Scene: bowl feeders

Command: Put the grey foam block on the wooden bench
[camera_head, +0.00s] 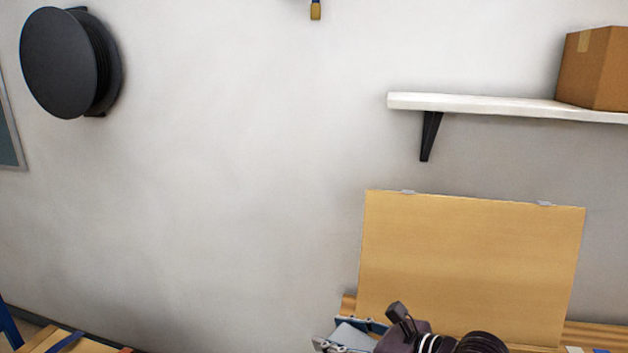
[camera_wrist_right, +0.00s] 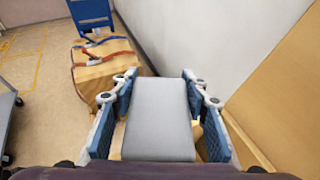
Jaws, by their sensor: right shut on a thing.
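The grey foam block (camera_wrist_right: 160,115) is between the blue finger pads of my right gripper (camera_wrist_right: 160,92) in the right wrist view, and the pads are shut on its two sides. In the head view my right gripper (camera_head: 350,335) shows at the bottom edge, with part of the grey block between its fingers. A wooden surface (camera_head: 605,335), which looks like the wooden bench, runs behind the gripper at the bottom right. I cannot tell whether the block touches it. My left gripper is not in view.
An upright wooden panel (camera_head: 470,260) stands just behind my right gripper. Above it is a white shelf (camera_head: 480,104) with a cardboard box (camera_head: 598,68). A strapped wooden-coloured load (camera_wrist_right: 100,68) and a blue object (camera_wrist_right: 92,14) stand beyond the gripper in the wrist view.

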